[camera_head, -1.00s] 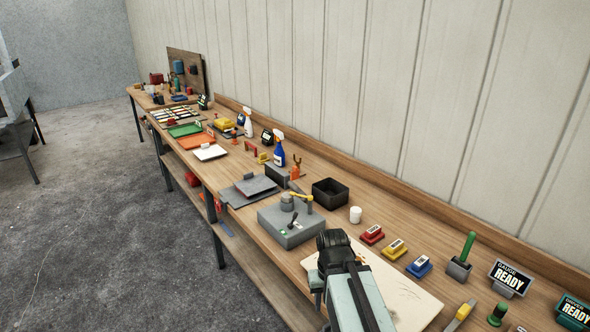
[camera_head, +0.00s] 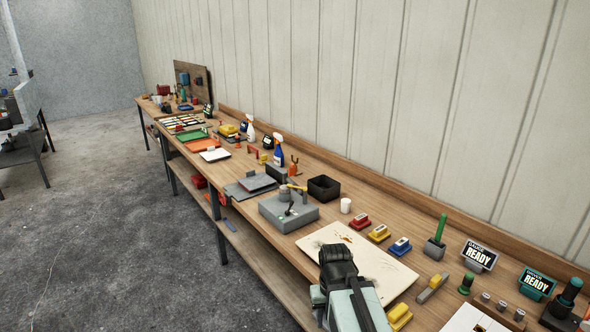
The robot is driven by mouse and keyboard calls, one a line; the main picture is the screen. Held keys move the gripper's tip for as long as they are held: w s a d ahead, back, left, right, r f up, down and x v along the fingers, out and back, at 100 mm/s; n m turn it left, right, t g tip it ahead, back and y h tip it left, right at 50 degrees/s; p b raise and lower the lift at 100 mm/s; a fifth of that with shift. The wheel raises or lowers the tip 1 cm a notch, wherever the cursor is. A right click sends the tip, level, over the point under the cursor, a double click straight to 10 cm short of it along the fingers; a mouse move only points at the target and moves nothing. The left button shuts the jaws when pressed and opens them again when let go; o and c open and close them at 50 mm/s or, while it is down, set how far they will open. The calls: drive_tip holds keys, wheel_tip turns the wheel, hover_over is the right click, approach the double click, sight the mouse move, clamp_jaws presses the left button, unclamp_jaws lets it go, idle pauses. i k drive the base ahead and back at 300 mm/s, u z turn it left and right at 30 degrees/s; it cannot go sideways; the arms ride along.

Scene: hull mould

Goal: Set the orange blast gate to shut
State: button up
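I cannot pick out the orange blast gate for certain. A small orange upright piece (camera_head: 293,168) stands on the bench beside the blue spray bottle, too small to tell its kind or setting. An upright board (camera_head: 207,87) on the far bench carries small red and blue parts, also too small to read. My arm's black end (camera_head: 338,262) is over the near part of the bench, in front of the pale board, far from both. Its fingers cannot be made out, and no held thing shows.
The long wooden bench (camera_head: 320,226) runs along the wall. It bears a grey box with a lever (camera_head: 288,212), a black bin (camera_head: 324,188), a pale board (camera_head: 385,270), trays, coloured blocks and "READY" signs (camera_head: 480,255). Open concrete floor (camera_head: 110,220) lies to the left.

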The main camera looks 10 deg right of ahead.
sight(293, 171)
drive_tip(key=u, duration=0.2)
drive_tip(key=i, duration=1.15)
drive_tip(key=u, duration=0.7)
drive_tip(key=i, duration=1.85)
drive_tip(key=u, duration=0.15)
